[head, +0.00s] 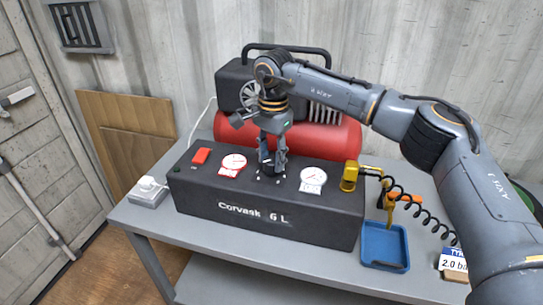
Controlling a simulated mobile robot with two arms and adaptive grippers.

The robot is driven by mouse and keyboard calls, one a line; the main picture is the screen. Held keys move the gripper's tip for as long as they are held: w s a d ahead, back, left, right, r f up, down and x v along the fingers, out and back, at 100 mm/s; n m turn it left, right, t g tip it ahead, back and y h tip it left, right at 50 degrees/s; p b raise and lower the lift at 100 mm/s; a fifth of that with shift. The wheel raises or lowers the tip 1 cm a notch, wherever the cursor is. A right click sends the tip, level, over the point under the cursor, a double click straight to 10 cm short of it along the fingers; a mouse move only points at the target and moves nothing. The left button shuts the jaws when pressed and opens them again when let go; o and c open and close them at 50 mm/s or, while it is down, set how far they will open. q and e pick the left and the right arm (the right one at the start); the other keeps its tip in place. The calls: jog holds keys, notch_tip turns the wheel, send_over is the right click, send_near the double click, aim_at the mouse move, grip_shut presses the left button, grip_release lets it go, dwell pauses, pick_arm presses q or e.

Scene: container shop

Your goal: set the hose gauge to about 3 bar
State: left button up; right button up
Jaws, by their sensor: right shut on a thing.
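A dark compressor unit (265,217) lettered "Corvask 6 L" stands on the grey bench. Two round dials sit on its top: a red-rimmed gauge (233,163) on the left and a white gauge (313,175) on the right. The white gauge has a small label at its lower edge; label and needle are too small to read surely. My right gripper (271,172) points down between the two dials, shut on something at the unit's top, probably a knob. The fingers hide most of it. My left gripper is not in view.
A red switch (200,156) is at the unit's left. Behind stands a red tank (340,137). A yellow fitting (350,176) with a coiled black hose (430,215) is at right, near a blue tray (385,243) and a "2.0 bar" card (453,262). A white plug (149,187) sits left.

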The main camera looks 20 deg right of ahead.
jog(key=shift+m, duration=0.3)
jog(key=m, duration=1.2)
jog(key=shift+f+m, duration=0.1)
jog(key=shift+m, duration=0.2)
jog(key=m, duration=0.7)
jog(key=shift+h, duration=0.3)
jog(key=m, duration=0.6)
jog(key=shift+a+m+g, duration=0.1)
jog(key=shift+m+g, duration=0.2)
jog(key=o, duration=1.2)
jog(key=shift+c, duration=0.2)
